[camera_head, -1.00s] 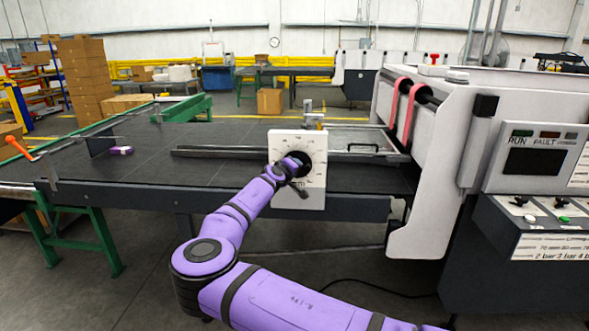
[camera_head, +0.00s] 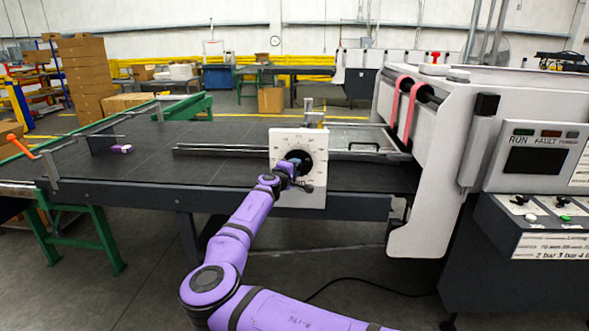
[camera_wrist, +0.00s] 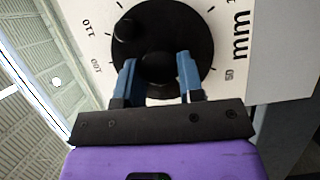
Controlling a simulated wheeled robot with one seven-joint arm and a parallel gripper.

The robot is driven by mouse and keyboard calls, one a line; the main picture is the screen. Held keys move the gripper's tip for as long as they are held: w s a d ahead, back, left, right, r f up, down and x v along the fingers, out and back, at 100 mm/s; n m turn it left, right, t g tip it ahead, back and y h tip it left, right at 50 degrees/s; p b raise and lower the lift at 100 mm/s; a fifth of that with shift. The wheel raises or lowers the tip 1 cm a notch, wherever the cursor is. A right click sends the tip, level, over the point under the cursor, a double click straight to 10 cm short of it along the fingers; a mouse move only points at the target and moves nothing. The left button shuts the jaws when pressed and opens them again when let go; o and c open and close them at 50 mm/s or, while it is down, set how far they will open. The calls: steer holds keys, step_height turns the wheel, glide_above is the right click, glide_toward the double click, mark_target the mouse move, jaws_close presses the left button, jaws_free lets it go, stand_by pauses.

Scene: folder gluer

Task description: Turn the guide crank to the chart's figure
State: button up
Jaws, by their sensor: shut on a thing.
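The guide crank is a round black dial (camera_wrist: 178,30) on a white plate (camera_head: 313,197) at the front edge of the dark table. Tick marks and figures ring it; "110" and "mm" show in the wrist view. A small black knob (camera_wrist: 127,31) stands off-centre on the dial. My gripper (camera_wrist: 158,70) has its two blue fingers on either side of the dial's dark central hub (camera_wrist: 158,67), shut on it. In the head view my wrist partly hides the dial. I cannot read where the pointer stands. I cannot make out the chart's figure.
The white machine (camera_head: 435,150) with its control panel (camera_head: 535,160) stands to the right. An orange-handled crank (camera_head: 20,146) is at the table's left end. A small purple item (camera_head: 122,149) lies on the table (camera_head: 225,140). Metal rails run behind the plate.

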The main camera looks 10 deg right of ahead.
steer(key=shift+d, duration=0.1)
steer(key=o, duration=0.9)
steer(key=v, duration=1)
steer(key=shift+s+a, duration=0.3)
